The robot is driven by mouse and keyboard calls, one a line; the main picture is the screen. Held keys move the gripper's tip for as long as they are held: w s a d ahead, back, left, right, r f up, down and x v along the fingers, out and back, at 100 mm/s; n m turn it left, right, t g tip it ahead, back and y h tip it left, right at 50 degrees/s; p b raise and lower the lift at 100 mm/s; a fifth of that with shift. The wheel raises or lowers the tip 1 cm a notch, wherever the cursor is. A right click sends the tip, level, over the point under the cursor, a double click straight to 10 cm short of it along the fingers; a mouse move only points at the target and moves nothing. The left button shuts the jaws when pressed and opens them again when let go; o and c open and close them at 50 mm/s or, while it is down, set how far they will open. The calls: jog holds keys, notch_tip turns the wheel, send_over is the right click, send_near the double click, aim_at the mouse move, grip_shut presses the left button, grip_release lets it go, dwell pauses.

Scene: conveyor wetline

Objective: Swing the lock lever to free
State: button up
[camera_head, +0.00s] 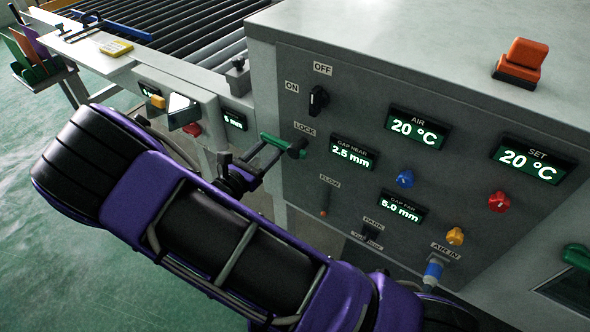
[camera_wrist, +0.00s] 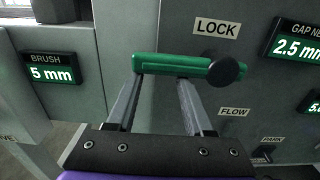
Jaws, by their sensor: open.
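The lock lever is a green bar (camera_wrist: 165,64) with a dark round hub (camera_wrist: 226,71) at its right end, just below the LOCK label (camera_wrist: 216,27) on the grey panel. In the wrist view the bar lies nearly level, pointing left from the hub. In the head view the lever (camera_head: 272,139) sticks out at the panel's left edge. My gripper (camera_wrist: 158,84) is open, its two fingers spread below the bar with their tips at or just behind it. I cannot tell whether they touch it. It also shows in the head view (camera_head: 258,160).
The panel carries a black ON/OFF switch (camera_head: 318,100), a FLOW control (camera_head: 324,202), gap displays (camera_head: 353,153) and coloured knobs (camera_head: 405,179). A brush display (camera_wrist: 52,72) is left of the lever. A roller conveyor (camera_head: 180,30) runs behind. Open green floor lies at left.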

dwell(0.6)
jog(key=p+v, duration=0.1)
jog(key=v, duration=0.6)
dwell(0.5)
